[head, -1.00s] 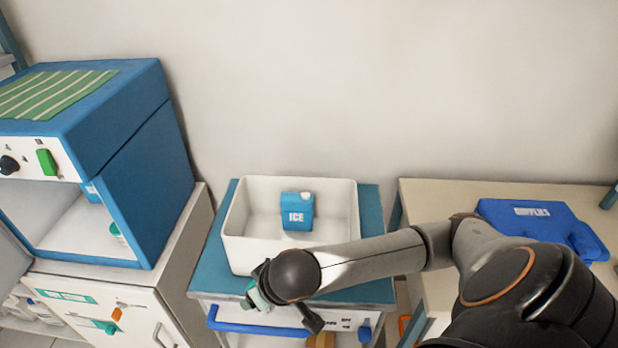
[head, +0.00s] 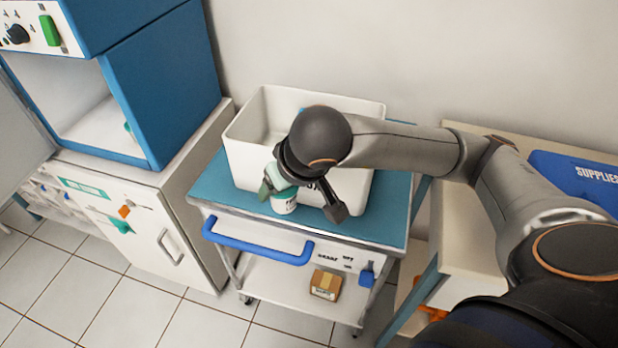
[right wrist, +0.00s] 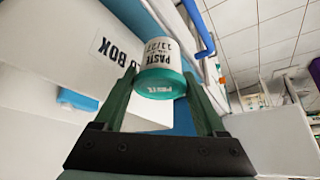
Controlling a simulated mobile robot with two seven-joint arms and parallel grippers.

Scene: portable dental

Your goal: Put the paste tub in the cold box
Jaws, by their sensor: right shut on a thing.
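The paste tub (head: 285,204), white with a teal lid, is at the front side of the cold box, over the front part of the trolley top. My right gripper (head: 275,180) is shut on it; the right wrist view shows the tub (right wrist: 157,58) between the two green fingers, its lid towards the camera. I cannot tell whether the tub touches the trolley. The cold box (head: 243,155) is a white open-topped bin on the trolley. My right arm hides its right part and most of the blue ice pack inside. My left gripper is out of view.
The blue-topped trolley (head: 212,188) has a blue front handle (head: 255,243) and a small carton (head: 326,284) on its lower shelf. A blue cabinet (head: 165,85) stands on a white unit at left. A table with a blue supplies case (head: 575,175) is at right.

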